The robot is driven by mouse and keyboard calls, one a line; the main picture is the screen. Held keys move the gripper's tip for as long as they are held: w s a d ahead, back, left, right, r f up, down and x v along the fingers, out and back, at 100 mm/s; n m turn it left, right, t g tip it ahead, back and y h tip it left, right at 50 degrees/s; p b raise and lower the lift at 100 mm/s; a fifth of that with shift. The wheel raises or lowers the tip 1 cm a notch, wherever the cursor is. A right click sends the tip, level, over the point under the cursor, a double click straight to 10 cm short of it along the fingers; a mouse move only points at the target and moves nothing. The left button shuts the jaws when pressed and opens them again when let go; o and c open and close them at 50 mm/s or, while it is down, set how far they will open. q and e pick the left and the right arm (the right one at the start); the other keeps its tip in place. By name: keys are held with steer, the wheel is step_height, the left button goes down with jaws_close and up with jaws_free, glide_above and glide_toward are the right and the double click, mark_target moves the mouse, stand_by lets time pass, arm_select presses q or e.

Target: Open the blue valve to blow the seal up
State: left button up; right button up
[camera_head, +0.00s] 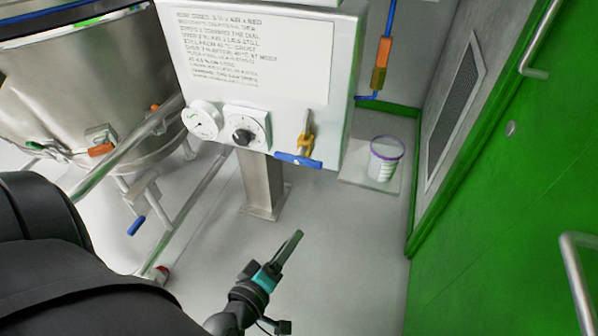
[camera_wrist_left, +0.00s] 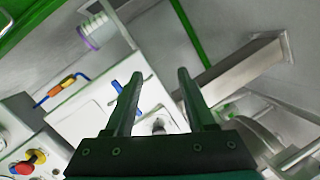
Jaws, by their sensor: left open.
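The blue valve (camera_head: 298,161) is a flat blue handle on a brass body, low on the front of the white control panel (camera_head: 345,60), lying roughly crosswise to its pipe. In the left wrist view the blue valve (camera_wrist_left: 119,86) shows in part beside and behind one finger. My left gripper (camera_head: 291,246) is open and empty, below and in front of the panel, apart from the valve. In the left wrist view its two fingers (camera_wrist_left: 158,78) stand spread with clear space between them. My right gripper is in neither view.
A dial gauge (camera_head: 202,119) and a black knob (camera_head: 242,137) sit left of the valve. A steel vessel (camera_head: 70,85) with a rail frame stands at the left. The floor between is clear.

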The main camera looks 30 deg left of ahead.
mark_target(297, 162)
arm_select(q)
steer(key=a+r+n+t+y+b, duration=0.2)
steer(key=a+r+n+y+b, duration=0.1)
steer(key=r+n, duration=0.5)
steer(key=shift+m, duration=0.6)
steer(key=x, duration=0.4)
steer(key=r+x, duration=0.1)
steer(key=x, duration=0.3)
steer(key=p+x, duration=0.1)
steer(key=x, duration=0.4)
steer(key=shift+w+a+r, duration=0.1)
steer(key=shift+a+r, duration=0.1)
steer(key=shift+r, duration=0.15)
steer(key=shift+x, duration=0.9)
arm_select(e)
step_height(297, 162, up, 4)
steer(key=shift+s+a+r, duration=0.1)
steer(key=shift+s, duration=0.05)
arm_select(q)
steer(key=shift+c, duration=0.2)
jaws_close()
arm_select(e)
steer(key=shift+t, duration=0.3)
